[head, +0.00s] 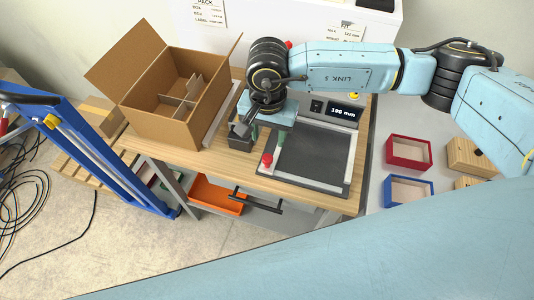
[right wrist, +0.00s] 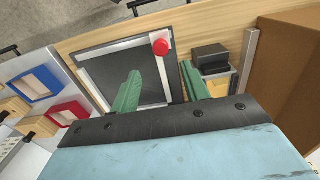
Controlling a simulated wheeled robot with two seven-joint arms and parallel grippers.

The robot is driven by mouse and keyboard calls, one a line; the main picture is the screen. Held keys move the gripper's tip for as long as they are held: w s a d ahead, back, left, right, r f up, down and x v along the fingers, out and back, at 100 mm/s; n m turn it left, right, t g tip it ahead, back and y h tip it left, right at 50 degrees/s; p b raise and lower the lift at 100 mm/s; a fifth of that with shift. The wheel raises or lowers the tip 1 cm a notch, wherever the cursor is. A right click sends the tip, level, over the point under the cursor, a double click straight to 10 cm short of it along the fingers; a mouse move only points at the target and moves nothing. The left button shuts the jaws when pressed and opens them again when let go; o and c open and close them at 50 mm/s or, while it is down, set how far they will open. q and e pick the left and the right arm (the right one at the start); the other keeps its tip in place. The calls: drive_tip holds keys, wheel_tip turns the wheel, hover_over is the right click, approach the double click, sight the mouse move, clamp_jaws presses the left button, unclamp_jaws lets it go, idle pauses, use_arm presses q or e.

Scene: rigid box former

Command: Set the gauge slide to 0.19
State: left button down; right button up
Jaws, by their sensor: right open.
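The gauge is a dark plate (head: 312,155) in a pale metal frame on the wooden bench. Its small display (head: 344,112) seems to read 100 mm, though the digits are tiny. A red knob (head: 267,160) sits at the left front of the frame; it also shows in the right wrist view (right wrist: 161,47). My right gripper (head: 267,140) is over the gauge's left side, pointing down. Its green fingers are apart and empty, and in the right wrist view (right wrist: 159,84) the knob appears beyond their tips, between them. My left gripper is not in view.
An open cardboard box (head: 160,123) stands left of the gauge. A small dark block (right wrist: 209,55) lies beside the gauge, close to my fingers. Red (head: 409,167) and blue (head: 391,191) trays are at the right. An orange bin (head: 216,196) is below the bench.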

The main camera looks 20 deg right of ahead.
sight(268, 158)
wheel_tip(268, 158, down, 10)
drive_tip(key=shift+f+p, duration=0.25)
drive_tip(key=shift+p, duration=0.25)
clamp_jaws()
